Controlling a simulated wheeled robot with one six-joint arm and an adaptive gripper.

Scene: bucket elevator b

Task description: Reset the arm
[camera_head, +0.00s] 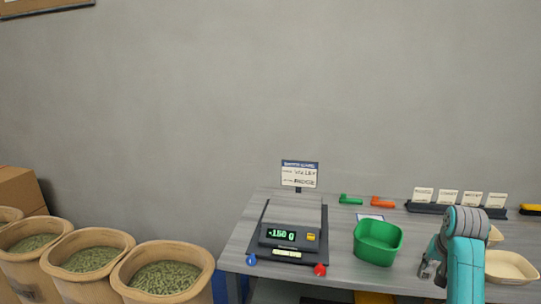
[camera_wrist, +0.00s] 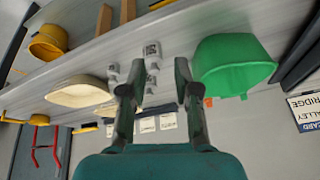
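My arm rises at the right of the head view, in front of the table, and bends at a grey and teal joint. My gripper (camera_head: 428,269) is at its left side, small and dark, over the table's front part. In the wrist view my gripper (camera_wrist: 155,82) shows two dark fingers standing apart with nothing between them, so it is open and empty. The wrist picture is turned over, with the table at the top. A green bin (camera_head: 378,242) stands to the left of the gripper; it also shows in the wrist view (camera_wrist: 234,66).
A scale (camera_head: 290,237) reading -150 g is on the table (camera_head: 338,268). A cream tray (camera_head: 512,267) is right of my arm. Green (camera_head: 350,199) and orange (camera_head: 382,203) scoops and a card rack (camera_head: 455,209) lie behind. Several sacks of pellets (camera_head: 165,276) stand left.

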